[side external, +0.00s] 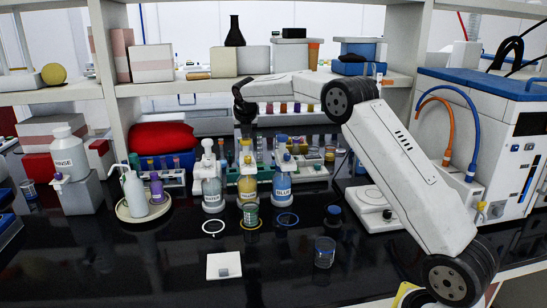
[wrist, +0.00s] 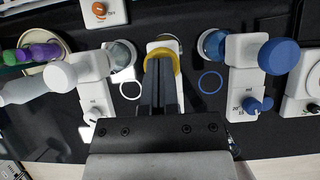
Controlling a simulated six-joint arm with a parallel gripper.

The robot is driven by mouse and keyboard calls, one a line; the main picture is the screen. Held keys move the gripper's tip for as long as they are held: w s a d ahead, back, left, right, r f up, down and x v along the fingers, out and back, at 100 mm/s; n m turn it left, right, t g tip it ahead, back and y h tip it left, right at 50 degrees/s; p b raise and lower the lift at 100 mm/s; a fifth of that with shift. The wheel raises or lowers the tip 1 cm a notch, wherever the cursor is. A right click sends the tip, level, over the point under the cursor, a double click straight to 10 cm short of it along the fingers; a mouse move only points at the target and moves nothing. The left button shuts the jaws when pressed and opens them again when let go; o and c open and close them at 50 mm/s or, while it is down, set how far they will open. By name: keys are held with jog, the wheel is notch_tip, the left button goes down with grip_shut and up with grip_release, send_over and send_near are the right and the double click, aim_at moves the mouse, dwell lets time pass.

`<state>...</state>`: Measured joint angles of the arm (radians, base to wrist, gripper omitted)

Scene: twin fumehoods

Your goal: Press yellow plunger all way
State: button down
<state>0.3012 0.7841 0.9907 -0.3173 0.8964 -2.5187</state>
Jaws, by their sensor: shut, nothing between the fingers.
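The yellow-labelled dispenser bottle (side external: 247,188) stands upright in the middle of a row of three, between a white-labelled bottle (side external: 211,194) and a blue-labelled bottle (side external: 281,187). My gripper (wrist: 163,62) is shut and empty, fingertips pointing down over the yellow dispenser. In the wrist view a yellow curved edge, apparently the yellow plunger (wrist: 176,52), shows around the fingertips; the rest is hidden behind them. I cannot tell whether the tips touch it or how far down it is. The white plunger (wrist: 62,75) and blue plunger (wrist: 278,57) flank my gripper.
A small greenish vessel (side external: 251,214) stands in front of the yellow bottle. A white ring (side external: 213,227) and blue ring (side external: 287,219) lie on the black bench beside it. A white tile (side external: 223,266) and glass beaker (side external: 324,252) are nearer the front. Tube racks stand behind.

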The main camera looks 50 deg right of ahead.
jog(key=shift+r, duration=0.55)
jog(key=shift+f, duration=1.5)
jog(key=shift+r, duration=0.1)
jog(key=shift+r, duration=1.45)
